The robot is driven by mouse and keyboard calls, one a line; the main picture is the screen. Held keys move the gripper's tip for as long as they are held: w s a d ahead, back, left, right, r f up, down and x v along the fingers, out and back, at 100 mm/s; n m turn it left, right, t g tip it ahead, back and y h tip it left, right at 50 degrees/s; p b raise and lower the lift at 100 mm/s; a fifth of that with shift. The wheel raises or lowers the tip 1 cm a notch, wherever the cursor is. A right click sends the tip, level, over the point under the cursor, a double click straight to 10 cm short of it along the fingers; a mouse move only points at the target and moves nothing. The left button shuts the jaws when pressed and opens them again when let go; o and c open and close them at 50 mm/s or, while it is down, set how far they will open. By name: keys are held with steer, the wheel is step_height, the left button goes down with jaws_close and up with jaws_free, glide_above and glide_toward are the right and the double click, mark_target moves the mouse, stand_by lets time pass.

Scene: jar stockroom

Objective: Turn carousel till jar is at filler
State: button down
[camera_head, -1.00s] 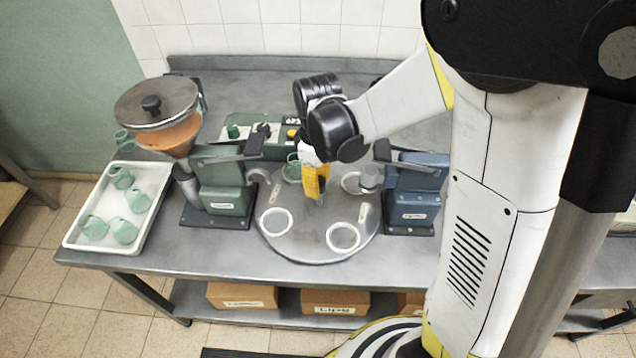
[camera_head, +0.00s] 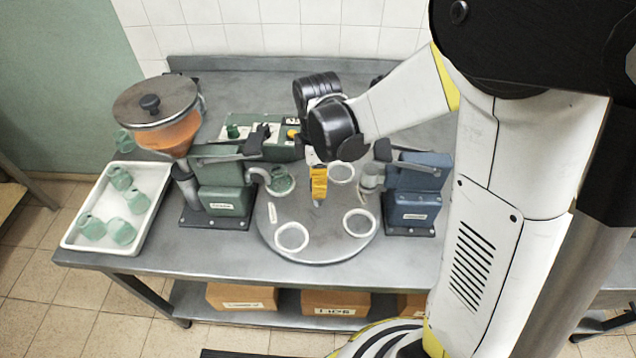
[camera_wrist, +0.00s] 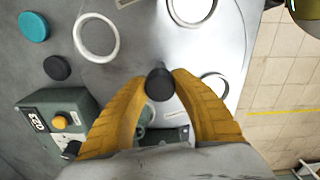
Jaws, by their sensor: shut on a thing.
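The carousel (camera_head: 312,248) is a round grey disc with white ring seats near its edge. A green jar (camera_head: 280,181) stands in its back-left seat, close to the spout of the green filler (camera_head: 222,180), which has an orange-filled hopper (camera_head: 165,128). I cannot tell whether the jar is exactly under the spout. The other visible seats look empty. My gripper (camera_head: 319,192) points down over the carousel's middle, its yellow fingers shut on a black knob (camera_wrist: 160,85). In the wrist view the jar (camera_wrist: 146,115) is partly hidden by a finger.
A white tray (camera_head: 75,238) with several green jars stands at the left. A blue machine (camera_head: 415,190) stands right of the carousel. A control box (camera_wrist: 58,118) with a yellow button is behind it. Cardboard boxes (camera_head: 334,303) lie on the lower shelf.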

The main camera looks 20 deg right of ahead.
steer(key=shift+n, duration=2.5)
steer(key=c, duration=1)
jaws_free()
steer(key=shift+s+a, duration=0.1)
step_height(320, 180, up, 12)
